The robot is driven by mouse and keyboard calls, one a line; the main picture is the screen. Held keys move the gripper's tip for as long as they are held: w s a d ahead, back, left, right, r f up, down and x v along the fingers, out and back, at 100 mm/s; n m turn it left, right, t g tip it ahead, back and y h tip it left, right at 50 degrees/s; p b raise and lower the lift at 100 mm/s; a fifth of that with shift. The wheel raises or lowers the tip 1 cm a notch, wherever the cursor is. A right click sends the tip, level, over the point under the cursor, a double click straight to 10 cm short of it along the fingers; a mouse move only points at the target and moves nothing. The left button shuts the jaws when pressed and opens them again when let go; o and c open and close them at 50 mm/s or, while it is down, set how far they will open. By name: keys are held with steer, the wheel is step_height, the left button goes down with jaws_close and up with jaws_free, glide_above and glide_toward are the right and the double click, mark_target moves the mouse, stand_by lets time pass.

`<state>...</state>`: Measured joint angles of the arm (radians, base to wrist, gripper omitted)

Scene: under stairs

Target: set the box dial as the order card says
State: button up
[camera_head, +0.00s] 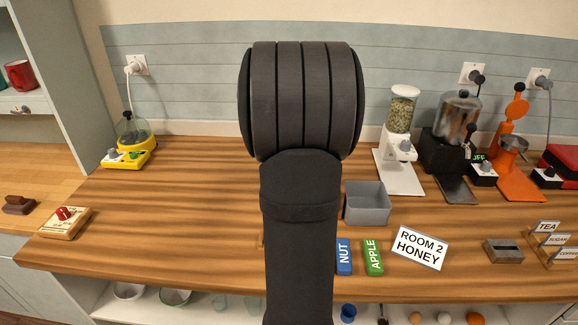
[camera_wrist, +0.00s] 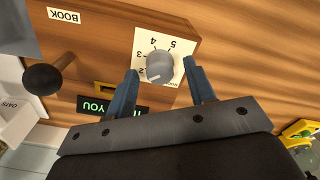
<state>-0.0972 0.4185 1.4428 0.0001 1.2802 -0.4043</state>
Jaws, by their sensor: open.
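The order card (camera_head: 420,247) reads "ROOM 2 HONEY" and leans near the counter's front right of centre. In the wrist view, a brown wooden box (camera_wrist: 100,45) carries a grey round dial (camera_wrist: 160,66) on a pale plate. The numbers 2, 3, 4 and 5 show around the dial. A light mark on the dial seems to lie near the 2, but its exact setting is hard to read. My gripper (camera_wrist: 161,70) is open, with one finger on either side of the dial; contact cannot be told. In the head view, my arm hides the box and gripper.
A grey bin (camera_head: 367,204), NUT block (camera_head: 343,256) and APPLE block (camera_head: 373,257) stand right of my arm. The left counter has free room.

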step_height(320, 180, up, 17)
steer(key=shift+r, duration=0.2)
stand_by(0.3)
step_height(320, 180, down, 18)
steer(key=shift+r, duration=0.2)
stand_by(0.5)
steer(key=shift+r, duration=0.1)
